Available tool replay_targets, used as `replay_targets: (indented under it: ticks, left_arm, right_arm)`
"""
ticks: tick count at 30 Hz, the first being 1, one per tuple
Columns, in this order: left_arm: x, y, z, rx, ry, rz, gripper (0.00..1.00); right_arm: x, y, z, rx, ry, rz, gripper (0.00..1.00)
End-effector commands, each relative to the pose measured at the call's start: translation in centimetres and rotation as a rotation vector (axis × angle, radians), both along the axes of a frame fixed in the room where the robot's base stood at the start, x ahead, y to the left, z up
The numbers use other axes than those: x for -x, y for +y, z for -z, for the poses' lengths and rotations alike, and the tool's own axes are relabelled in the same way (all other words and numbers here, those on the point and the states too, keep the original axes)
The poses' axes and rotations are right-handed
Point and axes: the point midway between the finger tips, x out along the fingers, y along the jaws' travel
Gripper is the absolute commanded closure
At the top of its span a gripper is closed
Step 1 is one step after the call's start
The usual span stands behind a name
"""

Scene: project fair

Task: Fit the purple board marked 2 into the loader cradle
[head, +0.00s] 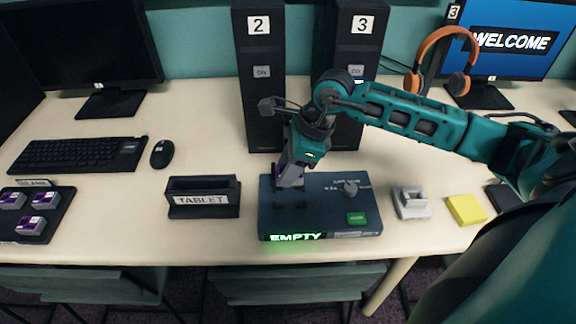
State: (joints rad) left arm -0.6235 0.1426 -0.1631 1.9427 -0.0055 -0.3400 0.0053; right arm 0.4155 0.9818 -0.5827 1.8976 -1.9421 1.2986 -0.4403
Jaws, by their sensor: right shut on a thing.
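The loader (335,220) is a dark blue-grey box in the middle of the table, with a green button, a knob and a lit sign reading EMPTY. My right gripper (288,182) points down over the left part of its top, where the cradle is. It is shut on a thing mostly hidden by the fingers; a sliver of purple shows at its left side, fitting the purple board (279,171). Its mark cannot be read. I cannot tell whether it touches the cradle. My left gripper is not in view.
A tray (40,237) with several purple boards lies at the far left. A TABLET stand (203,198) is left of the loader. Two dark towers, one marked 2 (259,70), stand behind. A grey holder (411,204) and yellow block (466,209) are to the right.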

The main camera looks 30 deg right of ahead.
Motion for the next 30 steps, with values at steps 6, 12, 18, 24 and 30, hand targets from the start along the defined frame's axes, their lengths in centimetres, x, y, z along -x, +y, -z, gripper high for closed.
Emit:
replay_targets:
  ticks: [6,12,18,24,30]
  left_arm:
    - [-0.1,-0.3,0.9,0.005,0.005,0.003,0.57]
    - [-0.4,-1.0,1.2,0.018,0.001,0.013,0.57]
    - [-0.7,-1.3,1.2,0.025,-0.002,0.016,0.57]
    - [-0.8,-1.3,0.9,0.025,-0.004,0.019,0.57]
    - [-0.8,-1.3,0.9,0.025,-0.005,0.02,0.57]
  right_arm:
    - [0.0,0.0,1.6,-0.001,0.001,-0.002,0.88]
    - [0.0,0.0,3.4,-0.002,0.001,-0.003,0.88]
    - [0.0,0.0,4.5,-0.001,0.0,-0.002,0.88]
    - [0.0,0.0,4.6,0.0,0.0,-0.003,0.88]
    - [0.0,0.0,4.6,0.0,0.0,-0.003,0.88]
